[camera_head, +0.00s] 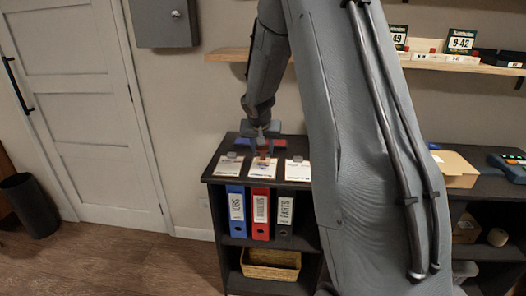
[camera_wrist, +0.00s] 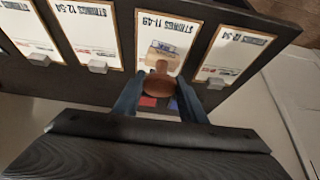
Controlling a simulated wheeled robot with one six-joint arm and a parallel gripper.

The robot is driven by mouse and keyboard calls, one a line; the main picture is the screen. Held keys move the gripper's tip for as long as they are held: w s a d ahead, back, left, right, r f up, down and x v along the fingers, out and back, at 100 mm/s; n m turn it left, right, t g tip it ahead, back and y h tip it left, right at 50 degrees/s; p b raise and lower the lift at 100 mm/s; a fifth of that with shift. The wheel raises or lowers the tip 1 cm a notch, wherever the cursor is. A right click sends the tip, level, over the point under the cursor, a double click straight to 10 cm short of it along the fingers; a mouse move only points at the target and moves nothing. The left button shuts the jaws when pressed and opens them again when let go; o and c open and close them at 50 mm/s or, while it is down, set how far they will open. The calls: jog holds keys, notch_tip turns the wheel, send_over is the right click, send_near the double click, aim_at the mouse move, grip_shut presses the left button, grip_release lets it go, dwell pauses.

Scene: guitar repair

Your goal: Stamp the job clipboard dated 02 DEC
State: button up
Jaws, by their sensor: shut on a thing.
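My gripper (camera_head: 263,132) is shut on a stamp with a round brown wooden handle (camera_wrist: 160,82). The stamp also shows in the head view (camera_head: 263,151), over the middle of the visible clipboards (camera_head: 262,170). In the wrist view the stamp's block is over the paper of the clipboard headed STRINGS 11-49 (camera_wrist: 158,22); I cannot tell whether it touches. Clipboards headed STRINGS 12-54 (camera_wrist: 82,25) and another STRINGS heading (camera_wrist: 232,50) lie on either side, with one more partly cut off at the left. The dates are too small to read.
The clipboards lie on a dark shelf unit (camera_head: 221,176). Red (camera_head: 280,143) and blue (camera_head: 243,142) pads lie behind them. Several binders (camera_head: 260,213) and a basket (camera_head: 271,264) are below. An open cardboard box (camera_head: 455,168) stands to the right. My arm hides part of the unit.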

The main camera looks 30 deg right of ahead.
jog(key=shift+r+p, duration=1.4)
jog(key=shift+r, duration=0.9)
